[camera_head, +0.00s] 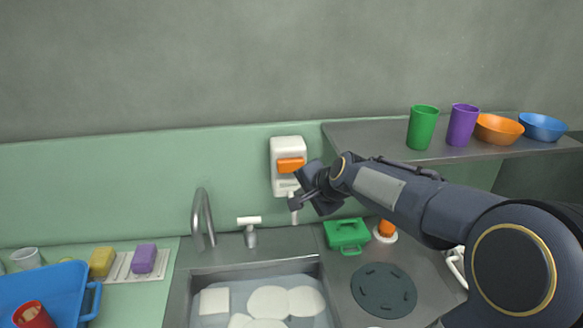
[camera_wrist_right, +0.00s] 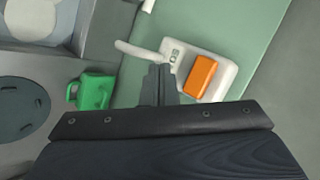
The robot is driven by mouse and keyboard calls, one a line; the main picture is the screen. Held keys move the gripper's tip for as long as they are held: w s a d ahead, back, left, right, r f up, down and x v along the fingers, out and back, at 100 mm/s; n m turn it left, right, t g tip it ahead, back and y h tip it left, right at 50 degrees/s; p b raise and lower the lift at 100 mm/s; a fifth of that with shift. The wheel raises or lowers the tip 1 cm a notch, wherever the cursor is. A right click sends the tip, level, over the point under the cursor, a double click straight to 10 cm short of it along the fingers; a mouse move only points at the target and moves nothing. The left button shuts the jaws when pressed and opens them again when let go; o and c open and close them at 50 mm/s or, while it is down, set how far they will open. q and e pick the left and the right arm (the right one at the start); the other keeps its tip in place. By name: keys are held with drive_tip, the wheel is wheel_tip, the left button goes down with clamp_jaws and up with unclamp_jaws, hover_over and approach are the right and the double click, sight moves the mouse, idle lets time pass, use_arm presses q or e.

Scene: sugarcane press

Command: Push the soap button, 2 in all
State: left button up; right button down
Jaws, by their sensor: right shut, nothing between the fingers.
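A white soap dispenser (camera_head: 277,183) is fixed on the green wall panel behind the sink, with an orange soap button (camera_head: 290,165) on its front. A pale spout points down from its bottom. My right gripper (camera_head: 296,202) is shut and empty, at the dispenser's lower right, with its tips below the button. In the right wrist view, the closed fingertips (camera_wrist_right: 159,72) appear beside the orange button (camera_wrist_right: 201,77) and in front of the white dispenser (camera_wrist_right: 229,76). A narrow gap shows between fingers and button there. My left gripper is not in view.
The sink (camera_head: 258,271) holds several white dishes in water, with a tap (camera_head: 204,217) at its back. Cups and bowls stand on the right shelf (camera_head: 380,148). A blue tray (camera_head: 62,279) is at left.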

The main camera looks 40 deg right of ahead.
sight(291, 165)
drive_tip(key=w+d+p, duration=0.4)
drive_tip(key=w+p, duration=0.1)
drive_tip(key=w, duration=0.2)
drive_tip(key=shift+w+d, duration=0.15)
drive_tip(key=shift+w, duration=0.25)
idle(1.9)
drive_tip(key=shift+w+d, duration=0.2)
drive_tip(key=shift+w, duration=0.15)
